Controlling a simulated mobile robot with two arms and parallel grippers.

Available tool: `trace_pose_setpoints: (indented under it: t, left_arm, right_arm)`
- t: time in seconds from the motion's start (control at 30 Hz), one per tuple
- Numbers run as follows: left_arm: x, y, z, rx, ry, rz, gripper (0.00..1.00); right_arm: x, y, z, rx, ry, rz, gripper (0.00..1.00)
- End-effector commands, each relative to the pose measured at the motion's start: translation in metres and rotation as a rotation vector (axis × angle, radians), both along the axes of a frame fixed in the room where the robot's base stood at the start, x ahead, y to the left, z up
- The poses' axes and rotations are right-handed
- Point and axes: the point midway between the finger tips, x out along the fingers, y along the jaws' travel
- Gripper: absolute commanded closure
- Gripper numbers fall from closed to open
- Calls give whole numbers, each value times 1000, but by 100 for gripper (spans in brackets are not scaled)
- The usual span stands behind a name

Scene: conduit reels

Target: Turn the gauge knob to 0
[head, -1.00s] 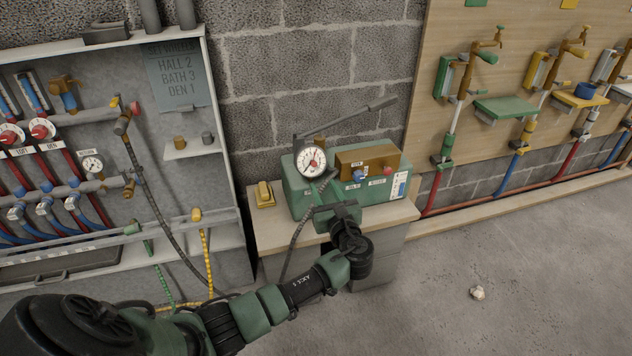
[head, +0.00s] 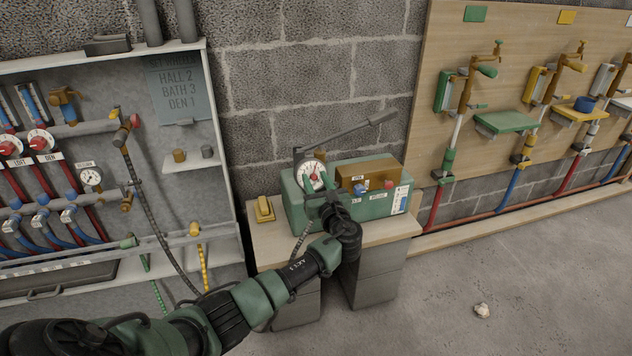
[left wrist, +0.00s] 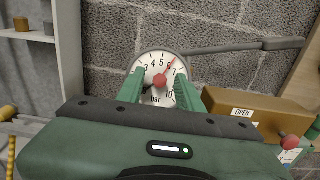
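The gauge (head: 311,168) is a round white dial on top of the green pump box (head: 295,207). In the left wrist view the gauge (left wrist: 153,63) reads in bar, and a red knob (left wrist: 160,81) sits at its middle. Its red needle points up and right, near the 6. My left gripper (head: 321,182) reaches the dial from the front. In the left wrist view its green fingers (left wrist: 159,88) stand apart on either side of the red knob, with visible gaps. The 0 mark is hidden or too small to read. My right gripper is not in view.
A brass block (head: 378,172) with a blue and a red knob sits right of the gauge. A lever (head: 353,132) rises behind it. A yellow item (head: 264,209) lies on the bench at left. The pipe cabinet (head: 222,130) stands further left.

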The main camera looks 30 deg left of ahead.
Motion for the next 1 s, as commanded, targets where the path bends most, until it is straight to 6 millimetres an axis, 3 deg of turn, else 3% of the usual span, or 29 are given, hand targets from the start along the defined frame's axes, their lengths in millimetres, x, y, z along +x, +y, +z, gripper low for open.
trace_pose_setpoints:
  t: [0.03,0.1,0.13,0.57,1.0]
  left_arm:
    - [0,0,0,0,0,0,79]
    - [0,0,0,0,0,0,99]
    - [0,0,0,0,0,0,100]
    - [0,-1,-2,-35,-40,21,100]
    - [2,-3,-2,-245,-284,152,100]
  right_arm:
    - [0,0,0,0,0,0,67]
    - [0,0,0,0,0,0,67]
    - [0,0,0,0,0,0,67]
    - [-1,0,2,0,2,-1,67]
    - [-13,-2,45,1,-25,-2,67]
